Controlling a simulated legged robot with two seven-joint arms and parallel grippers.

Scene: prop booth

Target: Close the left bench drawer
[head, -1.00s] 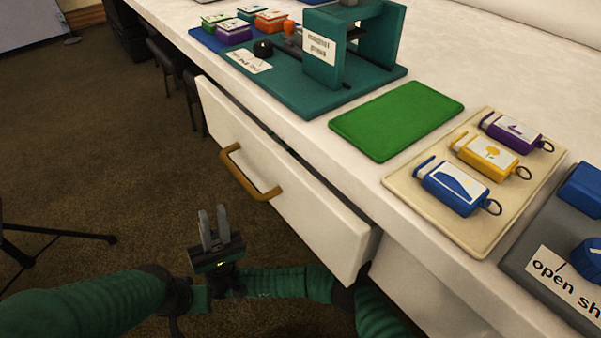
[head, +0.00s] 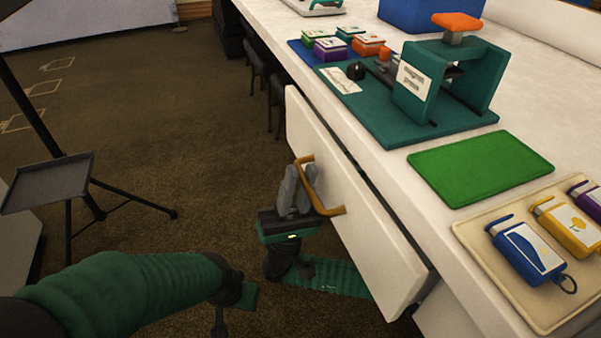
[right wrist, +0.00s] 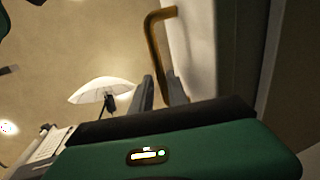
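The bench drawer (head: 350,200) is pulled out. Its white front stands apart from the bench, with a dark gap behind its top edge. Its brass handle (head: 325,197) is on the outer face. My right gripper (head: 294,180) is at the handle, fingers pointing up, slightly apart. In the right wrist view the handle (right wrist: 156,45) shows beyond and between the fingertips (right wrist: 162,90); whether they touch it I cannot tell. My left arm comes in from the left; its gripper (head: 220,318) is mostly hidden at the bottom edge, and its fingers are not clear.
A tripod stand with a grey shelf (head: 48,184) is at the left. Carpet before the drawer is clear apart from my arms.

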